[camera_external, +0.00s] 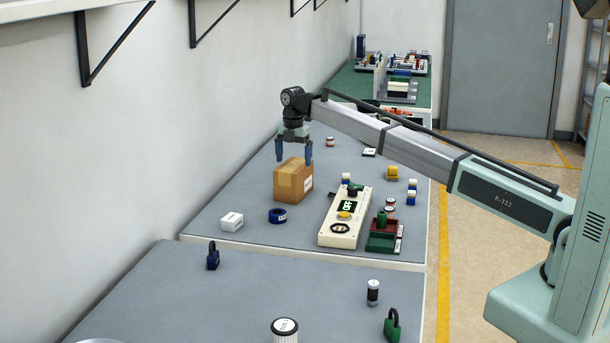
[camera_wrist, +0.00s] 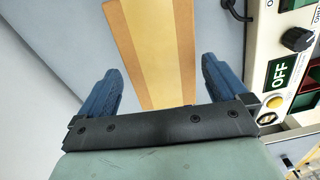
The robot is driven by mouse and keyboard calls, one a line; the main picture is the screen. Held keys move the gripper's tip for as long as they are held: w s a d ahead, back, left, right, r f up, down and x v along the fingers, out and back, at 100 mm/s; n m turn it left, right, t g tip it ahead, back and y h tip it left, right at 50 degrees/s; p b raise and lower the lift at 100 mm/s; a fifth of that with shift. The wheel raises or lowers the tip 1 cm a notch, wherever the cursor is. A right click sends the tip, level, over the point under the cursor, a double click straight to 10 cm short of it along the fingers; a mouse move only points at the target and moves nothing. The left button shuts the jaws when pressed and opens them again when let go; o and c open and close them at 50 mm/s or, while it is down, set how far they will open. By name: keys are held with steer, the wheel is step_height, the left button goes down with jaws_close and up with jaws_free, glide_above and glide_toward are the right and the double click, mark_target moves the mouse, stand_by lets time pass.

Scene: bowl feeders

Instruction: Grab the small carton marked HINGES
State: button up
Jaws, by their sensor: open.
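A brown cardboard carton (camera_external: 289,185) with a tan tape strip and a white label on its right side sits on the grey bench. The label's text is too small to read. My gripper (camera_external: 294,155) is open, with its blue fingers pointing down at the top of this carton. In the wrist view the carton's taped top (camera_wrist: 155,50) lies between and beyond the two spread fingers of the gripper (camera_wrist: 162,85). I cannot tell whether the fingers touch it. A small white box (camera_external: 232,222) lies nearer on the bench; its marking is not legible.
Green and red trays (camera_external: 382,241) lie farther right. The wall is on the left.

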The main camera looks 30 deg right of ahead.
steer(key=shift+f, duration=3.95)
steer(key=c, duration=0.9)
steer(key=shift+c, duration=0.2)
